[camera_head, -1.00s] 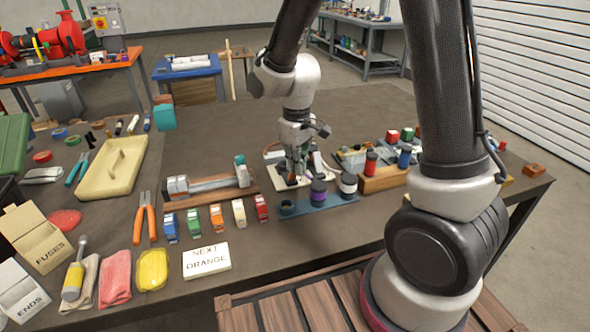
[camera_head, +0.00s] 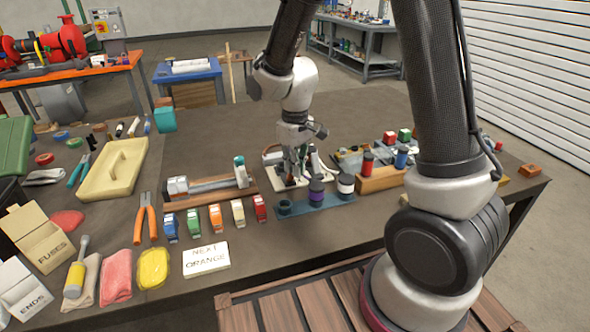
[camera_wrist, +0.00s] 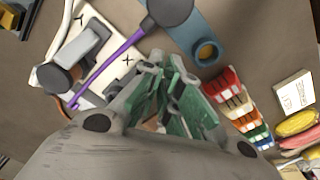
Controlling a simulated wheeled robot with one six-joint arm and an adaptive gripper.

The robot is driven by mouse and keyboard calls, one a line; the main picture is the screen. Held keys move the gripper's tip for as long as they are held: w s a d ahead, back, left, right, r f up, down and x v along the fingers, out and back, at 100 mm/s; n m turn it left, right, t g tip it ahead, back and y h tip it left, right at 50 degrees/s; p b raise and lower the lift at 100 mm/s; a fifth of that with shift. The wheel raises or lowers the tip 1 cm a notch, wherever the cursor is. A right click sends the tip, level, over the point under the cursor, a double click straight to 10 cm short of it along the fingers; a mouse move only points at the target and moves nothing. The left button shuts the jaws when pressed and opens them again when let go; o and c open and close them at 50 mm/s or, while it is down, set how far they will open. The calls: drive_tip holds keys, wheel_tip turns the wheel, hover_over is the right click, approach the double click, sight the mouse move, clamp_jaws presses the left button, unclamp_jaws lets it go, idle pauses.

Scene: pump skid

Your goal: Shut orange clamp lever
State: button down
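The orange clamp (camera_head: 215,217) stands in a row of small coloured clamps, between the green clamp (camera_head: 193,222) and the white clamp (camera_head: 238,212). My gripper (camera_head: 291,178) points down over a white board marked with X (camera_head: 278,182), to the right of and behind the row, apart from the orange clamp. In the wrist view, its green fingers (camera_wrist: 168,80) overlap, so their gap is unclear. No held thing is visible.
A card reading "NEXT ORANGE" (camera_head: 206,260) lies in front of the row. A blue strip (camera_head: 335,201) with round containers stands close to my gripper. Behind the row is a wooden board with a grey bar fixture (camera_head: 205,187). The table's back middle is clear.

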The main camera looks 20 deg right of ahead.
drive_tip(key=shift+w+a+f, duration=0.15)
drive_tip(key=shift+w+f, duration=0.45)
drive_tip(key=shift+w+a+f, duration=0.15)
drive_tip(key=shift+w+f, duration=0.4)
drive_tip(key=shift+w, duration=0.05)
drive_tip(key=shift+w+r, duration=0.15)
drive_tip(key=shift+w, duration=0.15)
drive_tip(key=shift+w+d, duration=0.1)
drive_tip(key=shift+w, duration=1.8)
wheel_tip(320, 180, up, 6)
drive_tip(key=s, duration=0.1)
drive_tip(key=shift+d, duration=0.1)
